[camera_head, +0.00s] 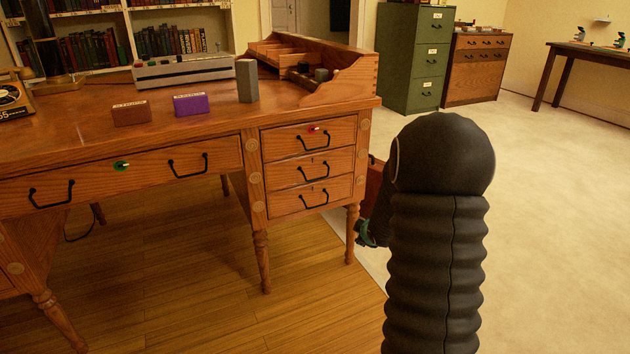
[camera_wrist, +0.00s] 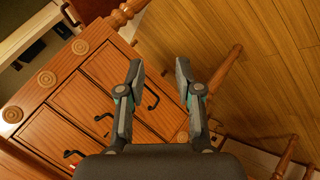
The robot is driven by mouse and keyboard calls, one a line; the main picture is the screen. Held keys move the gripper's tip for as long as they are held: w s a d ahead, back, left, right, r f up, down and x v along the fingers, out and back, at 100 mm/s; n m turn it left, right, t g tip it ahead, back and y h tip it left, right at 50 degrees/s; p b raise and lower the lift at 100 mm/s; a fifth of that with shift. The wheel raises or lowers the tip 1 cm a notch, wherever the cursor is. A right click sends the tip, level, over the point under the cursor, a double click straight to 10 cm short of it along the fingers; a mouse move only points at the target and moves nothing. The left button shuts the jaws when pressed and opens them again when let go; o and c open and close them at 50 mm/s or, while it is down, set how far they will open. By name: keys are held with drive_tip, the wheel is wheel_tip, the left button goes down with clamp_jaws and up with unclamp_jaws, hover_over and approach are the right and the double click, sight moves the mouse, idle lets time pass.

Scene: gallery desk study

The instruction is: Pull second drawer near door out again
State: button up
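The wooden desk (camera_head: 90,130) has a stack of three drawers at its right end; the middle drawer (camera_head: 285,174) looks shut, like those above and below. The wrist view shows, tilted, a drawer stack with several black handles; the middle handle (camera_wrist: 103,117) lies left of the fingers. In the head view my gripper (camera_head: 366,234) is small, low by the desk's right leg and partly hidden by my arm.
A reddish-brown panel (camera_head: 374,184) shows beside the desk, mostly hidden by my arm. A green filing cabinet (camera_head: 406,58) and a wooden cabinet (camera_head: 476,72) stand behind. The desk leg (camera_head: 352,232) is close to my gripper. Carpet at right is clear.

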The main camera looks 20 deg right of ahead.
drive_tip(key=w+a+r+n+t+y, duration=0.2)
drive_tip(key=w+r+n+t, duration=0.15)
drive_tip(key=w+n, duration=0.2)
drive_tip(key=n+t+y, duration=0.2)
drive_tip(key=n+t, duration=0.1)
drive_tip(key=n, duration=0.2)
approach(317, 179)
drive_tip(key=p+x, duration=0.1)
drive_tip(key=x, duration=0.9)
drive_tip(key=shift+w+d+f, duration=0.15)
drive_tip(key=shift+w+f, duration=0.05)
clamp_jaws()
